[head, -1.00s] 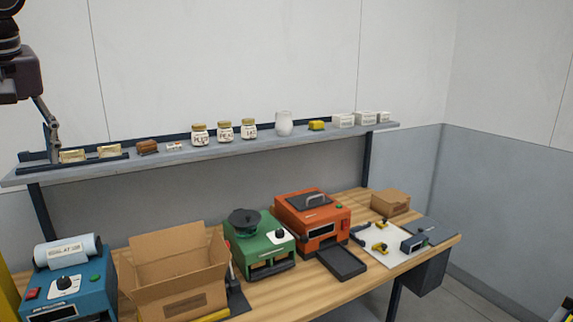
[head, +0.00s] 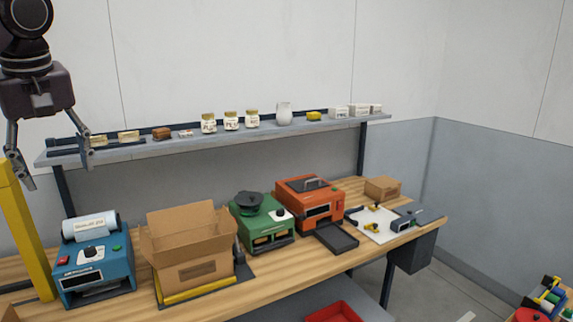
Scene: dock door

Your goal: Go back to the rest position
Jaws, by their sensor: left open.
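My left gripper (head: 53,168) hangs at the upper left of the head view, pointing down. Its two fingers are spread wide apart with nothing between them. In the picture it overlaps the left end of the grey shelf (head: 210,145), and I cannot tell how far in front of it the fingers are. My right gripper does not show.
A wooden workbench (head: 285,262) carries a blue machine (head: 93,275), an open cardboard box (head: 192,272), a green machine (head: 262,226) and an orange machine (head: 309,203). Jars (head: 231,121) and a white pitcher (head: 284,114) stand on the shelf. A yellow post (head: 27,232) rises at left.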

